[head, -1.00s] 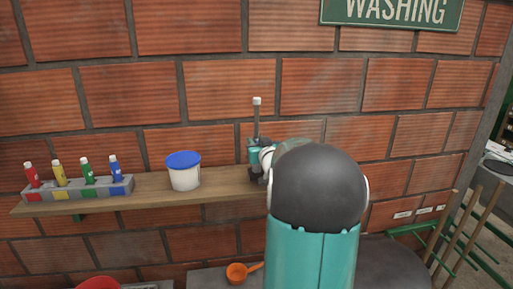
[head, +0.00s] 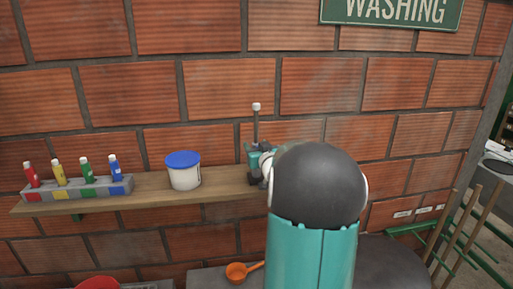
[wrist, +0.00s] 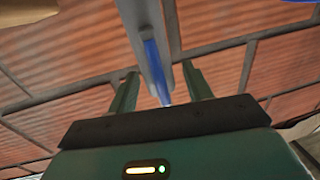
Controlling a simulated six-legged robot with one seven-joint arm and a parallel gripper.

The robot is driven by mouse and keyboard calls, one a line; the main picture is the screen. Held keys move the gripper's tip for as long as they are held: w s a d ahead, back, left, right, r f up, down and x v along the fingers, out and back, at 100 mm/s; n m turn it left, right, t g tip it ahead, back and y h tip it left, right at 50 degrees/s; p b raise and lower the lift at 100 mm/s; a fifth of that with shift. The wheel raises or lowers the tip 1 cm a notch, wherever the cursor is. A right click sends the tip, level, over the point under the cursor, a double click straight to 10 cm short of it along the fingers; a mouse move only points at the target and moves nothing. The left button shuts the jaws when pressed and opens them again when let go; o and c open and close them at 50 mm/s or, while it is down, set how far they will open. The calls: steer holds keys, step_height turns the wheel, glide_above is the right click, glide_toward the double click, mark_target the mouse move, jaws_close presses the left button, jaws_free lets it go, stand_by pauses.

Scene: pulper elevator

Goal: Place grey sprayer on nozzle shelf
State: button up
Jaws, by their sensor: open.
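The grey sprayer (head: 256,124) stands upright in the head view, a thin grey stem with a pale tip, above the right end of the wooden nozzle shelf (head: 225,186). My gripper (head: 257,154) is at its lower part, partly hidden behind my arm. In the wrist view my gripper (wrist: 160,84) is open, its two green fingers apart. The grey sprayer (wrist: 147,35), with a blue strip along it, runs between the fingers, with gaps visible on both sides.
A white tub with a blue lid (head: 183,171) stands mid-shelf. A grey rack (head: 78,190) with several coloured bottles is at the left. An orange scoop (head: 237,272) lies below. The brick wall is close behind. Shelf between tub and gripper is clear.

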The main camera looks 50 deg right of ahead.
steer(key=v, duration=1.2)
steer(key=w+a+n+g+y, duration=0.1)
steer(key=w+a+g+y, duration=0.25)
steer(key=a, duration=1.65)
steer(key=s+a+f+n+g+y, duration=0.2)
steer(key=s+a, duration=0.4)
steer(key=a, duration=0.6)
steer(key=s+a+f+n+g+y, duration=0.3)
steer(key=s+a, duration=0.4)
steer(key=a, duration=0.4)
steer(key=shift+a+g+y, duration=0.35)
steer(key=shift+a+g, duration=0.05)
steer(key=shift+g, duration=0.25)
